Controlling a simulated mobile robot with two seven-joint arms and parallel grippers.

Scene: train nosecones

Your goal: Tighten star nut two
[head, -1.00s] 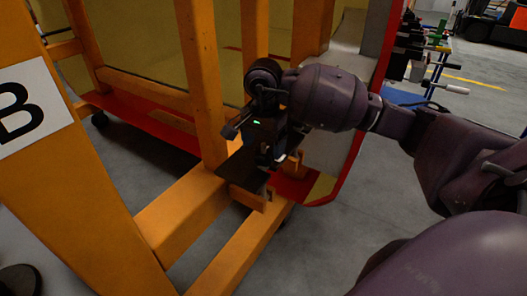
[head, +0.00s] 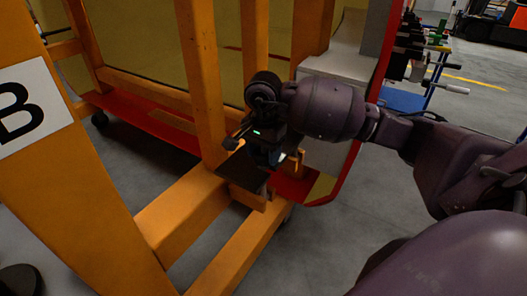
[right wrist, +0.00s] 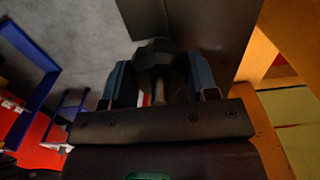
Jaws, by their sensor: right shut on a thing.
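A dark star nut (right wrist: 153,55) with a pale stud below it shows in the right wrist view, in front of a dark metal plate. My right gripper (right wrist: 155,85) has its two bluish fingers on either side of the nut and is shut on it. In the head view my right gripper (head: 268,156) is low at the orange frame, by the dark plate (head: 243,176). The nut is hidden there behind the gripper and wrist. My left gripper is not in view.
The orange frame (head: 205,90) has upright posts and low beams close around my right gripper. A sign with the letter B (head: 28,108) is on the left post. A red-edged panel (head: 345,165) stands just behind my wrist. Grey floor (head: 345,240) is open at the lower middle.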

